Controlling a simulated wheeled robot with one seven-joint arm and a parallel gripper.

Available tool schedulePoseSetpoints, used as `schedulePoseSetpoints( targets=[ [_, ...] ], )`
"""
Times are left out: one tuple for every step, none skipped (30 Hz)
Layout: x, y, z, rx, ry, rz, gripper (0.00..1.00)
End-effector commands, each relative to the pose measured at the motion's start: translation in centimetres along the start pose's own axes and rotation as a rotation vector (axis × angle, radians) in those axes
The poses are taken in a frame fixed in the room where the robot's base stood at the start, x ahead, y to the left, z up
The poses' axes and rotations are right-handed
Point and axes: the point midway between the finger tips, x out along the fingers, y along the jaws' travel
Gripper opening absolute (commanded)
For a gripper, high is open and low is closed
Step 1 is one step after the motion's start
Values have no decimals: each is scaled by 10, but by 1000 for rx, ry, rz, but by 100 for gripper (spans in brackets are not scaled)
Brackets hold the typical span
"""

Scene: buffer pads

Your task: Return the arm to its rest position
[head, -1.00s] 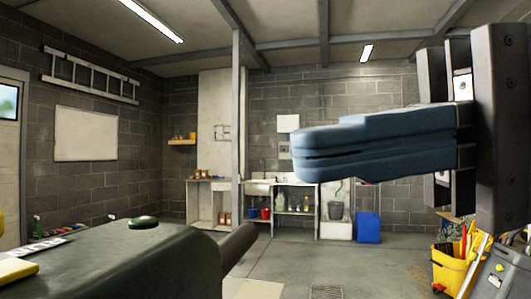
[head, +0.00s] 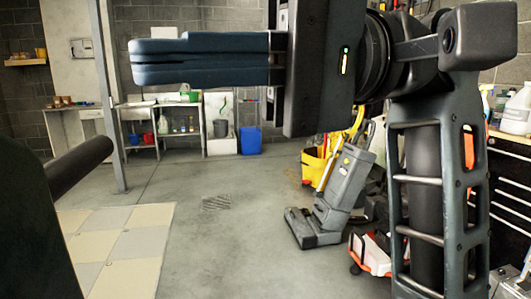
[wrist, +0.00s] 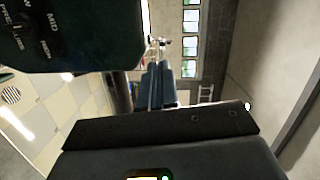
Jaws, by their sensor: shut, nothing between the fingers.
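My gripper (head: 140,61) reaches in from the right across the upper part of the head view. Its two blue fingers lie flat against each other with nothing between them, pointing left. My arm is folded on the right, with its dark wrist and upright frame in view. The gripper also shows in the wrist view (wrist: 158,85), with its blue fingers together and empty. The fingers appear in free air, touching nothing.
A dark machine (head: 28,230) with a cylindrical bar stands at the left; its labelled panel (wrist: 60,35) fills the wrist view's upper left. A grey floor cleaner (head: 340,190), yellow bucket (head: 313,165) and tool cabinet (head: 507,185) stand right. The middle floor is open.

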Motion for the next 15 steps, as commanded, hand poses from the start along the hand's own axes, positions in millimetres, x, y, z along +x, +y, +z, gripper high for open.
schedulePoseSetpoints(
  targets=[
    [-2, 16, -8, 24, 58, -33, 0],
    [-3, 25, -13, 31, 99, -52, 0],
    [-5, 37, -20, 42, 155, -76, 0],
    [-7, 47, -25, 49, 198, -91, 0],
    [-9, 57, -29, 54, 241, -104, 0],
    [-13, 70, -35, 61, 299, -119, 0],
    [-15, 80, -38, 65, 343, -127, 0],
    [-18, 90, -41, 70, 388, -135, 0],
    [-23, 105, -44, 76, 447, -141, 0],
    [-26, 116, -46, 78, 492, -143, 0],
    [-30, 127, -48, 81, 537, -144, 0],
    [-35, 142, -49, 83, 596, -142, 0],
    [-39, 153, -49, 84, 640, -138, 0],
    [-44, 164, -49, 86, 685, -133, 0],
    [-49, 179, -47, 86, 743, -122, 0]
  ],
)
